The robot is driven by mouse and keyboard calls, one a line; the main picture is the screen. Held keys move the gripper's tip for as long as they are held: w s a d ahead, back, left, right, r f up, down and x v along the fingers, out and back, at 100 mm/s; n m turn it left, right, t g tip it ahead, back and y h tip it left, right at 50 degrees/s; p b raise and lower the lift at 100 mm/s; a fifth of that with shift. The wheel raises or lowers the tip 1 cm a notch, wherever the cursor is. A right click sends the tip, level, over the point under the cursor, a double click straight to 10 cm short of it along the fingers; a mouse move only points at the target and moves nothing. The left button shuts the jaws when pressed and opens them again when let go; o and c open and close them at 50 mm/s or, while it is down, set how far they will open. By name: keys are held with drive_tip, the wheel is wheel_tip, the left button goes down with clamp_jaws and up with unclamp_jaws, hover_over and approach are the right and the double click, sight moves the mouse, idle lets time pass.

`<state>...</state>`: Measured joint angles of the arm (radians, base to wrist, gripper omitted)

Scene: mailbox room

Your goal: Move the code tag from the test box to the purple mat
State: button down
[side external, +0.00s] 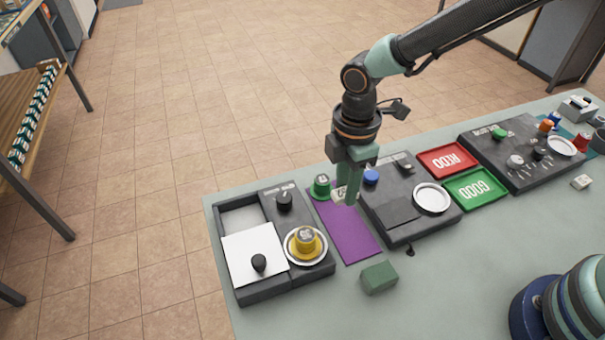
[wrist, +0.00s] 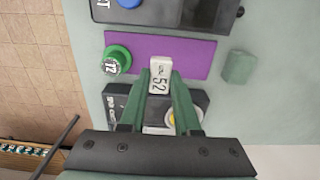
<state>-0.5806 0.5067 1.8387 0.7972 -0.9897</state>
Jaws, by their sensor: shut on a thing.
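My gripper (side external: 349,193) is shut on a small white tag marked "52" (wrist: 157,88), gripped between the green fingertips. In the side view the tag (side external: 339,194) is partly hidden by the fingers. The purple mat (side external: 345,234) lies flat between the left and middle dark boxes. In the wrist view the tag overlaps the edge of the purple mat (wrist: 195,56); its height above the mat is hard to tell. I cannot read which dark box is the test box.
A green piece marked "12" (side external: 321,187) stands at the mat's far end. A green block (side external: 379,277) sits near its close end. The left box (side external: 285,283) carries a yellow piece (side external: 306,243) on a white dish. The middle box (side external: 403,231) has an empty white dish (side external: 431,198).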

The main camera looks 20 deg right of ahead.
sight(341, 218)
drive_tip(key=shift+f, duration=2.55)
drive_tip(key=shift+f, duration=0.6)
drive_tip(key=shift+c, duration=1.5)
unclamp_jaws()
drive_tip(key=shift+r, duration=0.1)
drive_tip(key=shift+r, duration=2.95)
